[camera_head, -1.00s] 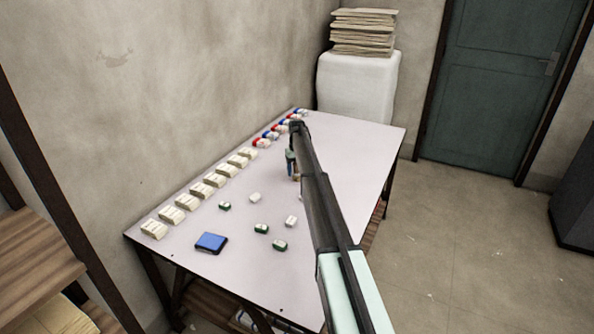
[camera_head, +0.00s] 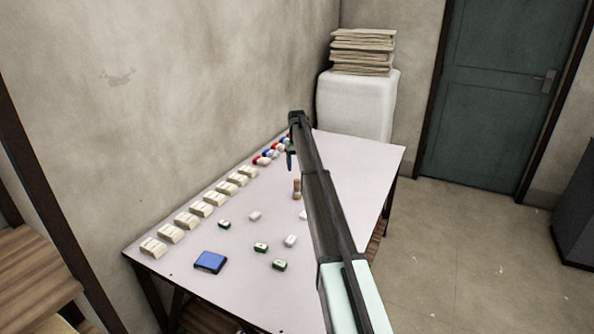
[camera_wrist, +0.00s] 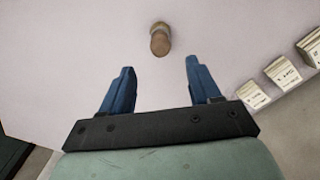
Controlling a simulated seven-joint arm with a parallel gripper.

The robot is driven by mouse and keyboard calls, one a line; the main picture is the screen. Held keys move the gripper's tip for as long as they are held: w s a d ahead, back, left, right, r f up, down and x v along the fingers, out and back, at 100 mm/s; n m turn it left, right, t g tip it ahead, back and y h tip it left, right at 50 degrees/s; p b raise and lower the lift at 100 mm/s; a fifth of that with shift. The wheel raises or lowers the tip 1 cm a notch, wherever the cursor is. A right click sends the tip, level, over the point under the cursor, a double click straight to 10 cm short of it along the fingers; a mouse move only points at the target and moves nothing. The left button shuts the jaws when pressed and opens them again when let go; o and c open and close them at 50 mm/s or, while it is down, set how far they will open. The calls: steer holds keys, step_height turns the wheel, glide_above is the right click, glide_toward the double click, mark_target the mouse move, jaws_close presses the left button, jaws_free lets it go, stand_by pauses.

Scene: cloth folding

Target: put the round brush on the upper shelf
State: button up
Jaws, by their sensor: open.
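A small brown, upright-looking object, which I take to be the round brush (camera_head: 297,188), stands on the white table. In the wrist view its round brown top (camera_wrist: 159,43) shows just beyond the gap between my fingers. My gripper (camera_wrist: 158,66) has two blue fingers spread wide with nothing between them. In the head view the gripper (camera_head: 290,160) hangs above the table, higher than the brush and apart from it; the arm hides part of it. A wooden shelf board (camera_head: 35,270) shows at the left edge; I cannot tell whether it is the upper shelf.
The table (camera_head: 350,165) carries a row of cream boxes (camera_head: 202,209) along the wall, red and blue items (camera_head: 266,157) behind them, a blue flat box (camera_head: 210,262), and several small green and white boxes. A white block with stacked cardboard (camera_head: 362,52) stands behind.

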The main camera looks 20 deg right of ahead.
steer(key=shift+r, duration=0.1)
stand_by(0.7)
step_height(320, 180, up, 5)
steer(key=s+d+f+n+t+h, duration=0.1)
steer(key=s+d+n+t+h, duration=0.3)
steer(key=d+n+t+h, duration=0.7)
steer(key=s+a+n+t+y, duration=0.4)
steer(key=a+n+y, duration=0.2)
steer(key=n, duration=0.7)
steer(key=s+a+n+t+y, duration=0.35)
steer(key=a+n+y, duration=0.2)
steer(key=n, duration=0.65)
glide_toward(296, 182)
steer(key=shift+g+h, duration=0.25)
steer(key=w, duration=0.4)
steer(key=w+f, duration=0.1)
steer(key=w, duration=0.8)
steer(key=shift+d+f, duration=0.25)
steer(key=shift+f, duration=0.05)
